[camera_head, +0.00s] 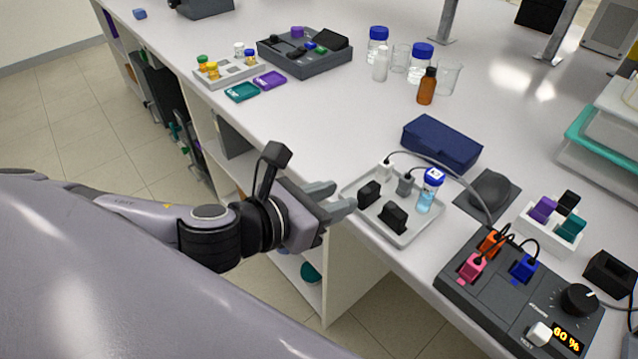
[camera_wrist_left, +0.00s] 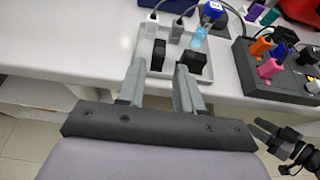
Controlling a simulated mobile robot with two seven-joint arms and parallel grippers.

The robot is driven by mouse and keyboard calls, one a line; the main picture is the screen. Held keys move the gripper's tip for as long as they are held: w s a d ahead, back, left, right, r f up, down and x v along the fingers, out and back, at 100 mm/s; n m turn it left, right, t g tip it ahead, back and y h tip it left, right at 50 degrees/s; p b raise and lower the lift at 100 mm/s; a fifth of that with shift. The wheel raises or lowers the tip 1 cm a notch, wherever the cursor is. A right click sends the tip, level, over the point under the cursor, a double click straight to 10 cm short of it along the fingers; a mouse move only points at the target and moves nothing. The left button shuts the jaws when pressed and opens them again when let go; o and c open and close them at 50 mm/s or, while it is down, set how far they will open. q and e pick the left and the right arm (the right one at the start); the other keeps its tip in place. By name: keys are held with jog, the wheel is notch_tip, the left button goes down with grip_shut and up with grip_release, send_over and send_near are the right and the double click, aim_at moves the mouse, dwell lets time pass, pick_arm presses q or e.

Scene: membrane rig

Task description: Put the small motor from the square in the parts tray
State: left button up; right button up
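My left gripper (camera_head: 342,197) is open and empty, level with the near left edge of a light grey tray (camera_head: 414,236). In the left wrist view its two fingers (camera_wrist_left: 160,92) point at two small black blocks, a left one (camera_wrist_left: 158,54) and a right one (camera_wrist_left: 194,64), in that tray. I cannot tell whether either is the small motor. A dark square mat (camera_head: 468,207) bears a dark grey rounded object (camera_head: 491,190). A dark compartment tray (camera_head: 305,68) with small coloured parts stands at the back. My right gripper (camera_wrist_left: 264,134) shows small at the left wrist view's lower right.
The light tray also holds a blue-capped vial (camera_head: 426,198) and corded plugs. A dark blue case (camera_head: 441,144) lies behind it. A control box (camera_head: 500,305) with coloured plugs stands right. Bottles, including an amber one (camera_head: 427,88), stand behind. The bench's left-middle is clear.

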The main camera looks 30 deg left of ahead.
pick_arm(q)
jog(key=shift+p+v, duration=0.85)
jog(key=shift+v, duration=0.45)
pick_arm(e)
jog(key=shift+r, duration=1.3)
pick_arm(q)
jog(key=s+a+f+m+g+y, duration=0.25)
jog(key=s+f+m+g, duration=0.35)
jog(key=m, duration=1.1)
jog(key=s+a+f+m+g+y, duration=0.25)
jog(key=s+f+m, duration=0.5)
jog(key=m, duration=1.05)
jog(key=w+d+f+t+h, duration=0.2)
jog(key=w+f+t, duration=0.4)
jog(key=f, duration=0.4)
jog(key=shift+w+n+h, duration=0.2)
jog(key=shift+n+h, duration=0.1)
